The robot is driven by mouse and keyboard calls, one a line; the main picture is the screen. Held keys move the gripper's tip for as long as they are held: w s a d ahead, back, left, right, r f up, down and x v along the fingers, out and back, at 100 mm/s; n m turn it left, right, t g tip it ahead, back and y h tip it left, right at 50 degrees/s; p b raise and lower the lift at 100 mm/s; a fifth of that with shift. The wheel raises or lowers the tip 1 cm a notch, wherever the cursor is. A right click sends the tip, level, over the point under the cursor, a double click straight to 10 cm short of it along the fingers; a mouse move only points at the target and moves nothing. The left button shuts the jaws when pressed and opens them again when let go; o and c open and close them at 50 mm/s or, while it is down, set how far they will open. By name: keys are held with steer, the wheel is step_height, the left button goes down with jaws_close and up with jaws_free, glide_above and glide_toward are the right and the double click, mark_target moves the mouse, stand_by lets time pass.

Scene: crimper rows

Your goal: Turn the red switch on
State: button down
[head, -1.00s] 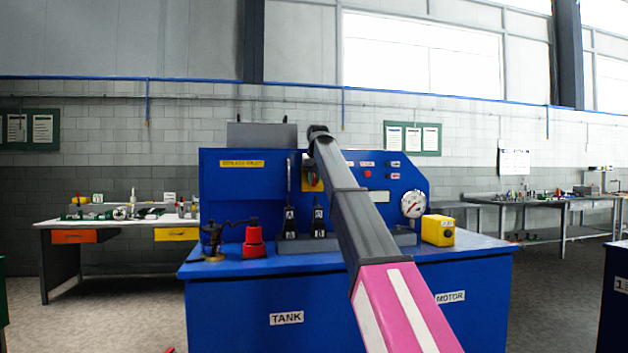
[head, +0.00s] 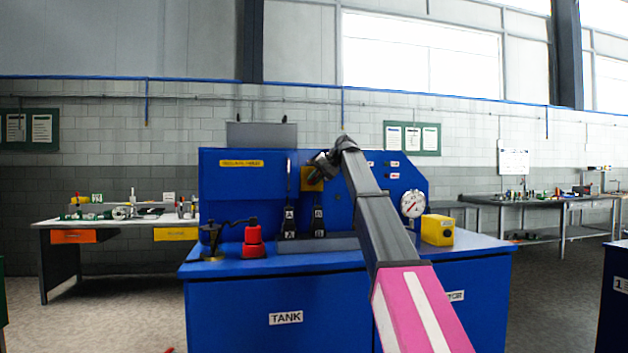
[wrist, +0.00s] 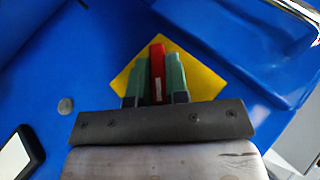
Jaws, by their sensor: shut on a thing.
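The red switch (wrist: 157,60) is a narrow red handle in front of a yellow square plate (wrist: 208,78) on the blue panel. In the wrist view, the two green fingers of my gripper (wrist: 156,76) lie on either side of the handle, shut on it. The plate looks turned like a diamond relative to the fingers. In the head view, my gripper (head: 318,168) is at the yellow plate (head: 311,184), reaching it from the right. The red handle is hidden there.
Workbenches stand against the wall on both sides.

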steer(key=y, duration=0.2)
steer(key=m+y, duration=0.1)
steer(key=y, duration=0.1)
steer(key=shift+d+f, duration=0.15)
steer(key=shift+f, duration=0.05)
steer(key=m+y, duration=0.1)
steer(key=y, duration=0.3)
steer(key=shift+m+y, duration=0.3)
steer(key=shift+m, duration=0.1)
steer(key=c, duration=1.1)
jaws_free()
steer(key=d, duration=0.3)
steer(key=s+d, duration=0.1)
steer(key=d, duration=0.3)
steer(key=s+d, duration=0.1)
steer(key=d, duration=0.2)
steer(key=shift+d+f, duration=0.1)
steer(key=shift+d, duration=0.2)
